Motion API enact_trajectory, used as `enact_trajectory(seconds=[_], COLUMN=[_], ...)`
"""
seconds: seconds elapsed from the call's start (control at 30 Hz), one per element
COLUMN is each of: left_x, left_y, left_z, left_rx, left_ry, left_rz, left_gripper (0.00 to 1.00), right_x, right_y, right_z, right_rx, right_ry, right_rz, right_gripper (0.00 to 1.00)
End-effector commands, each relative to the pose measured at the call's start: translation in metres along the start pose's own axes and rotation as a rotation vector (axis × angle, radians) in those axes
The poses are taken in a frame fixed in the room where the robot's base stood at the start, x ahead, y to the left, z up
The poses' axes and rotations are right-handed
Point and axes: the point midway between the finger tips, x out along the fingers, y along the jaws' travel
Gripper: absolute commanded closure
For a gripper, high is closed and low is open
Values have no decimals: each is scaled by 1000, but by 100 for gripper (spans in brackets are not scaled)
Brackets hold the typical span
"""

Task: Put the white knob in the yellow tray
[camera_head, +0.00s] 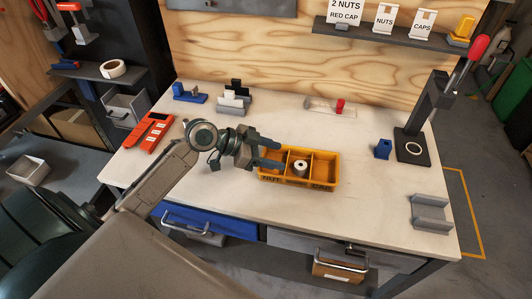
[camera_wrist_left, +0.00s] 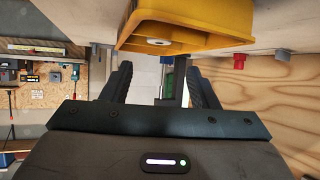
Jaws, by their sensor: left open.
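The yellow tray (camera_head: 325,184) lies on the workbench, split into compartments, with lettering on its front. A small white round piece with a dark centre, which looks like the white knob (camera_head: 300,166), is in its middle compartment. My left gripper (camera_head: 276,154) is open, with its fingers at the tray's left end and pointing right toward the knob. Nothing shows between the fingers. In the left wrist view the tray (camera_wrist_left: 195,15) is at the top, with a pale disc (camera_wrist_left: 158,42) at its edge, beyond my open fingers (camera_wrist_left: 160,78). My right gripper is out of view.
An orange-red case (camera_head: 149,132) and blue and grey holders (camera_head: 190,93) stand at the bench's left and back. A clear tube with a red end (camera_head: 330,106) lies behind the tray. A black lever press (camera_head: 412,145), blue block (camera_head: 383,149) and grey bracket (camera_head: 431,213) are at right.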

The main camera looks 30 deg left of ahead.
Motion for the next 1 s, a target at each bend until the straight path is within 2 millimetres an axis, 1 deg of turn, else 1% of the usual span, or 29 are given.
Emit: enact_trajectory(seconds=[0.1, 0.3, 0.53, 1.0], left_x=[-11, -20, -22, -22], left_y=[0, 0, 0, 0], left_z=[1, 0, -1, -1], left_rx=[4, 0, 0, 0], left_ry=[-3, 0, 2, 2], left_rz=[-1, 1, 1, 1], left_gripper=[46, 46, 46, 46], right_x=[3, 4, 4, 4], right_y=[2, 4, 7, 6], right_z=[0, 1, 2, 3], right_rx=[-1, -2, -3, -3], right_ry=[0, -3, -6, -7], right_rz=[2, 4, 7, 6], right_gripper=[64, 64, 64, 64])
